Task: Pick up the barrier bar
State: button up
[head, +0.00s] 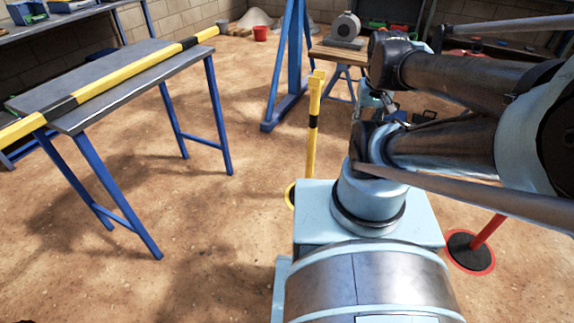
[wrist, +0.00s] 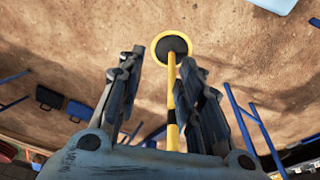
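The barrier bar (head: 130,80) is a long yellow and black striped bar. In the head view it lies diagonally across a grey-topped table (head: 110,68) with blue legs at the left. Its near end runs out of the picture at the left edge, and its far end sticks out past the table. My gripper (wrist: 160,75) shows in the wrist view with its two dark fingers apart and nothing held between them. It is away from the bar. I cannot clearly make out the bar in the wrist view.
A red post (head: 487,232) stands at the right. A blue frame (head: 285,75) stands behind. Sandy floor between table and yellow post is clear.

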aim_at(13, 133)
jog(key=u, duration=2.25)
jog(key=k, duration=1.25)
jog(key=u, duration=0.4)
jog(key=i, duration=0.95)
jog(key=z, duration=0.75)
jog(key=i, duration=0.9)
jog(key=z, duration=0.7)
